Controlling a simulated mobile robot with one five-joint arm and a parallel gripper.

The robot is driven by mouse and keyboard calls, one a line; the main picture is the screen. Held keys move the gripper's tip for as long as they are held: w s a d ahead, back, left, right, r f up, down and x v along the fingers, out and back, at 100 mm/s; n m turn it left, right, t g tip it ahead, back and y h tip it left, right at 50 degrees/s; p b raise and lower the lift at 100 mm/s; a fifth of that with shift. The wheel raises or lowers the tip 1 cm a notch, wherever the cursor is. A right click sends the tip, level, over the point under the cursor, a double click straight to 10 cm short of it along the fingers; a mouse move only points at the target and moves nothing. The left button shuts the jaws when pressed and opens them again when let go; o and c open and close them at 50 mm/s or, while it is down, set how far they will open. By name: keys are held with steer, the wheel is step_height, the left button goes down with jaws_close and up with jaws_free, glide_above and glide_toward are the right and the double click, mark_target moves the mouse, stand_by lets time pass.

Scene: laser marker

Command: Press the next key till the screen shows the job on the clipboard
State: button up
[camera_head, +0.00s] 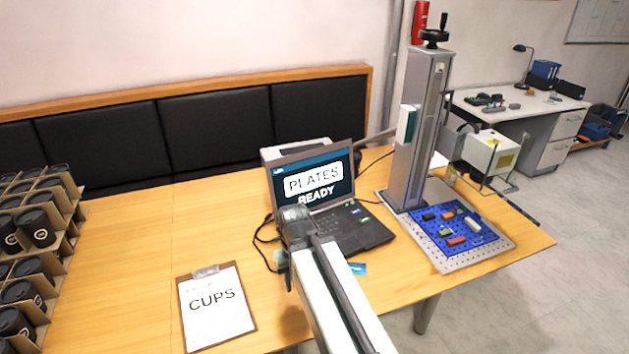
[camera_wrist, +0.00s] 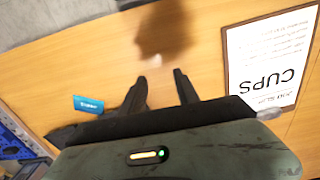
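The laptop (camera_head: 362,238) stands open on the wooden table, its screen (camera_head: 313,181) reading "PLATES" and "READY". Small coloured labels (camera_head: 364,220) show on its keyboard side; they are too small to read, and my arm covers its near left part. The clipboard (camera_head: 252,327) lies flat on the table, left of my arm, and its sheet reads "CUPS". It also shows at the right of the wrist view (camera_wrist: 228,62). My gripper (camera_wrist: 160,82) points down over bare table between a blue card and the clipboard. Its fingers are apart with nothing between them.
The blue card (camera_head: 357,268) lies in front of the laptop. The laser marker's column (camera_head: 420,130) and blue bed (camera_head: 440,240) with small parts stand to the right. Cardboard trays of dark cups (camera_head: 62,200) fill the left. The table's middle left is clear.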

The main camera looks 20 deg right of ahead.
stand_by(0.3)
jaws_close()
stand_by(1.6)
